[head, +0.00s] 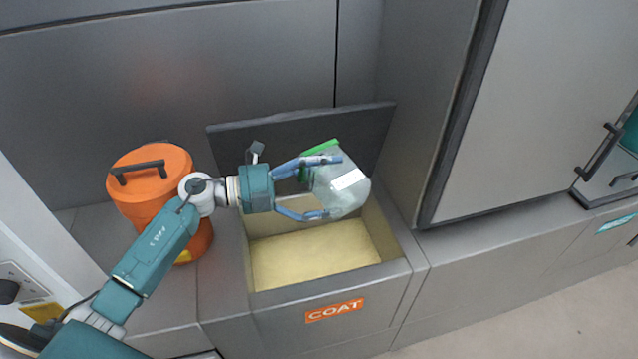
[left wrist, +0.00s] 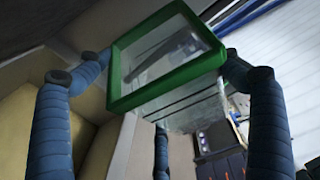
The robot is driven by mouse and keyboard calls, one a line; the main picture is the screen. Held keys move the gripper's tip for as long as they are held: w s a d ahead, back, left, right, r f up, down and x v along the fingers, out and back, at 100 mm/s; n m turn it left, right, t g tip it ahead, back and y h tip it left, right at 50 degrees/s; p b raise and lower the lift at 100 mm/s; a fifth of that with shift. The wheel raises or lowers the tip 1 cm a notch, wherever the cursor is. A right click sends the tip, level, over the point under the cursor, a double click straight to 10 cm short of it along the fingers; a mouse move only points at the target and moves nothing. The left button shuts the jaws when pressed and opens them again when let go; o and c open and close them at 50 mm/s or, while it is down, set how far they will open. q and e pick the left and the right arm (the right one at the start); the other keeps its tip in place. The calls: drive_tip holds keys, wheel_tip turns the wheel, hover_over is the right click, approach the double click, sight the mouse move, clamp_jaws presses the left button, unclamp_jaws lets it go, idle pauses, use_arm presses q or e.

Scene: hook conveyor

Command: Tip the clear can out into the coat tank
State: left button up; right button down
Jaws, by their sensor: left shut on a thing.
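The clear can (head: 346,183), a see-through vessel with a green rim (head: 318,147) and a white label, is held above the coat tank (head: 336,304). My left gripper (head: 328,187) is shut on it, one finger on each side. The can looks tilted, its rim toward the upper left. In the left wrist view, the green rim (left wrist: 122,78) of the can sits between the blue fingers. I cannot tell whether anything is in the can. The tank is open and holds a pale yellow content (head: 315,257); an orange COAT label is on its front. My right gripper is out of view.
The tank's dark raised lid (head: 240,137) stands behind the can. An orange lidded drum (head: 150,190) stands left of the tank, close to my left arm. A tall grey cabinet (head: 480,110) rises at the right. The grey ledge (head: 500,240) right of the tank is clear.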

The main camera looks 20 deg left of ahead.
sight(322, 150)
use_arm(q)
drive_tip(key=m, duration=0.1)
drive_tip(key=r+m+y+p, duration=0.1)
drive_tip(key=m, duration=0.1)
drive_tip(key=shift+d+r, duration=0.2)
drive_tip(key=shift+r, duration=0.1)
drive_tip(key=r+m+y+p, duration=0.1)
drive_tip(key=m, duration=0.1)
drive_tip(key=a+r+m+y+p, duration=0.1)
drive_tip(key=r+m+y, duration=0.1)
drive_tip(key=w+r+m+t+y+p, duration=0.1)
drive_tip(key=r+m, duration=0.1)
drive_tip(key=shift+a+m+p, duration=0.25)
drive_tip(key=shift+m+p, duration=0.05)
drive_tip(key=shift+p, duration=0.05)
drive_tip(key=shift+w+a+r+m+t+y, duration=0.2)
drive_tip(key=shift+a+r+m+t+y, duration=0.15)
drive_tip(key=shift+r+m+y, duration=0.3)
drive_tip(key=shift+w+a+r+m, duration=0.15)
drive_tip(key=shift+r+m, duration=0.1)
drive_tip(key=shift+m, duration=0.2)
